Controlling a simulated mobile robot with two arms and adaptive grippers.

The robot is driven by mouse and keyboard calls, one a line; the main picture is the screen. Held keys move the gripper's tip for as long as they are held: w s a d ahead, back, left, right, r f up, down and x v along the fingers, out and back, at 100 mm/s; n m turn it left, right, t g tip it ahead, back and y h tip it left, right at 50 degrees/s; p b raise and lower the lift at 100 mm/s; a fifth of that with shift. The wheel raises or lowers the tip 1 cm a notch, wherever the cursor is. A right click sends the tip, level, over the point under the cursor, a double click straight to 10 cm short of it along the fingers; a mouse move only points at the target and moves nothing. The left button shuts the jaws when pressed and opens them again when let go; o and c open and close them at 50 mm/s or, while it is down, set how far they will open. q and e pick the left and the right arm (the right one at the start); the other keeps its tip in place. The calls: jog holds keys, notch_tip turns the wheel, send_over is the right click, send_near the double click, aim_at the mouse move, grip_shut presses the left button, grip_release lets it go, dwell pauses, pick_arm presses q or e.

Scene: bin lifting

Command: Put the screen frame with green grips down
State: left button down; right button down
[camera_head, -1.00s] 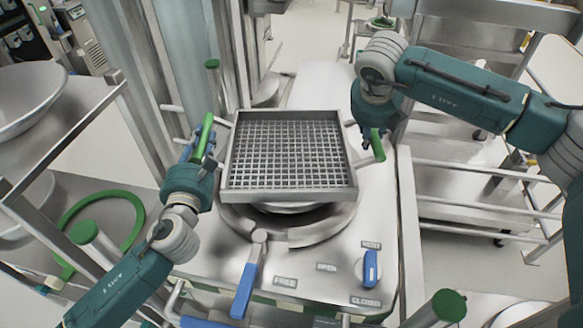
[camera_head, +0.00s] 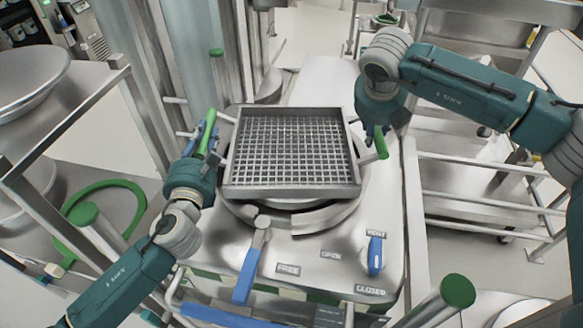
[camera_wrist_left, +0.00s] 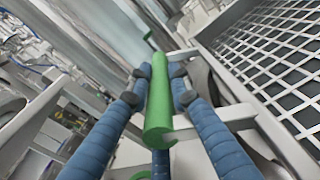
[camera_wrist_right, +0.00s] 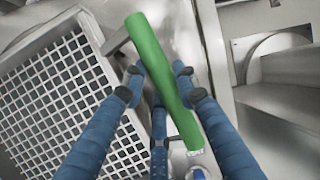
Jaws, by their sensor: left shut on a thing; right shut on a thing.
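The screen frame (camera_head: 290,191) is a square metal frame with a wire grid and a green grip on each side. In the head view it is over the round metal ring (camera_head: 330,215) on the steel machine top; I cannot tell if it touches. My left gripper (camera_head: 205,150) is shut on the left green grip (camera_wrist_left: 160,115), with blue fingers on both sides of it. My right gripper (camera_head: 374,138) is shut on the right green grip (camera_wrist_right: 160,70). The grid also shows in the left wrist view (camera_wrist_left: 270,60) and the right wrist view (camera_wrist_right: 65,100).
The machine top (camera_head: 330,250) has a blue-handled lever (camera_head: 247,270) and a blue knob (camera_head: 375,256) in front. A shelf with metal bowls (camera_head: 30,80) stands at the left. Metal rail racks (camera_head: 480,200) stand at the right. Green-capped posts (camera_head: 457,291) rise near the front.

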pick_arm(q)
jog(key=shift+w+f+b, duration=0.15)
jog(key=shift+f+b, duration=0.3)
jog(key=shift+f, duration=0.1)
pick_arm(e)
jog(key=shift+w+d+f, duration=0.15)
jog(key=shift+f, duration=0.5)
pick_arm(q)
jog(key=shift+a+f+b, duration=0.1)
jog(key=shift+f+b, duration=0.35)
jog(key=shift+b, duration=0.05)
pick_arm(e)
jog(key=shift+f, duration=0.45)
pick_arm(q)
jog(key=c, duration=1.6)
grip_release()
jog(key=shift+s+r, duration=0.1)
jog(key=shift+s, duration=0.1)
pick_arm(e)
jog(key=c, duration=1.3)
grip_release()
jog(key=shift+s+r, duration=0.2)
jog(key=shift+c, duration=0.2)
pick_arm(q)
jog(key=shift+s, duration=0.1)
